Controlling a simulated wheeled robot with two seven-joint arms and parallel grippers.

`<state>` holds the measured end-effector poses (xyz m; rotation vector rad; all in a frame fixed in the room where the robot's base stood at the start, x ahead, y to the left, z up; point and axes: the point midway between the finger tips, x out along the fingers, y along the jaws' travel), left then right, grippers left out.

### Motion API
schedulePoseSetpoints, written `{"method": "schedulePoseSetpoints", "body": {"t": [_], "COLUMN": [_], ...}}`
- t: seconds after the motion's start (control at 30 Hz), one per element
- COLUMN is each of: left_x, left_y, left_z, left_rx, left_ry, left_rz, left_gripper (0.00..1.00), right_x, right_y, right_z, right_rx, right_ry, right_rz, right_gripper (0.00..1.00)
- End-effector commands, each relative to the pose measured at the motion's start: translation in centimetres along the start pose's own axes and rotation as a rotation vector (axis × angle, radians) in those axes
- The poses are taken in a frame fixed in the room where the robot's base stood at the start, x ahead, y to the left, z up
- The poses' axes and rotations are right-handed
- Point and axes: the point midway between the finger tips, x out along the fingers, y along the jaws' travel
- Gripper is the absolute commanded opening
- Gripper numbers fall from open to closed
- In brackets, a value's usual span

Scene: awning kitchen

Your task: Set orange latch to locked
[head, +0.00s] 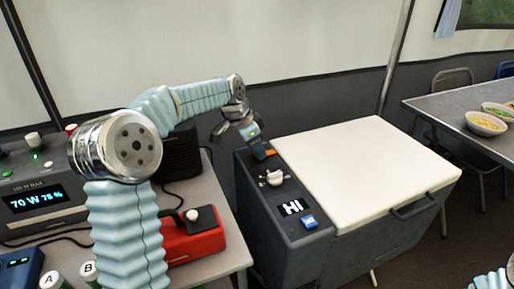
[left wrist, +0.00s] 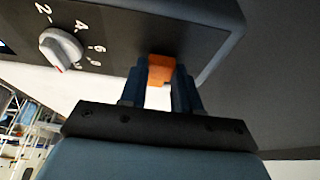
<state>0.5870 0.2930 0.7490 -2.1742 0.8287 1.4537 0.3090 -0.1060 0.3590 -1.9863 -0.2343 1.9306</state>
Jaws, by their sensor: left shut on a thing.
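The orange latch (head: 270,153) sits at the far end of the dark control panel (head: 284,221) on the left side of a white-lidded cooler box. In the left wrist view the orange latch (left wrist: 161,70) is between the two fingertips of my left gripper (left wrist: 162,84), which is shut on it. In the head view my left gripper (head: 262,151) reaches the panel from the far left side. The fingers partly cover the latch, and I cannot tell its locked or unlocked position. Only a bit of my right arm shows at the lower right corner; its gripper is not clearly visible.
The panel also has a white knob (head: 273,177), a lit display (head: 292,207) and a blue switch (head: 309,221). The white lid (head: 365,165) has a dark handle. A table on the left holds a power unit (head: 40,200) and a red box (head: 192,238). A table with bowls (head: 485,123) stands right.

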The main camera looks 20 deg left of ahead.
Motion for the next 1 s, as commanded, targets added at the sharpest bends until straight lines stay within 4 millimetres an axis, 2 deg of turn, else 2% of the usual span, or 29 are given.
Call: {"method": "schedulePoseSetpoints", "body": {"t": [0.17,0.4,0.63,0.67,0.7,0.83,1.0], "left_x": [0.1,1.3,1.3,1.3,1.3,1.3,1.3], "left_y": [0.0,0.0,0.0,0.0,0.0,0.0,0.0], "left_z": [-0.5,-3.4,-3.5,-3.5,-3.5,-3.5,-3.4], "left_rx": [0.001,0.003,0.001,0.001,0.001,0.001,0.000], "left_ry": [0.001,0.001,0.005,0.005,0.006,0.004,0.002], "left_rz": [-0.001,-0.001,-0.002,-0.002,-0.002,-0.001,-0.001], "left_gripper": [0.00,0.00,0.00,0.33,0.39,0.57,0.57], "right_x": [0.0,0.0,0.0,0.0,0.0,0.0,0.0], "right_y": [0.0,0.0,0.0,0.0,0.0,0.0,0.0], "right_z": [0.0,0.0,0.0,0.0,0.0,0.0,0.0], "right_rx": [0.000,0.000,0.000,0.000,0.000,0.000,0.000], "right_ry": [0.000,0.000,0.000,0.000,0.000,0.000,0.000], "right_rz": [0.000,0.000,0.000,0.000,0.000,0.000,0.000], "right_gripper": [0.43,0.43,0.43,0.43,0.43,0.43,0.43]}}
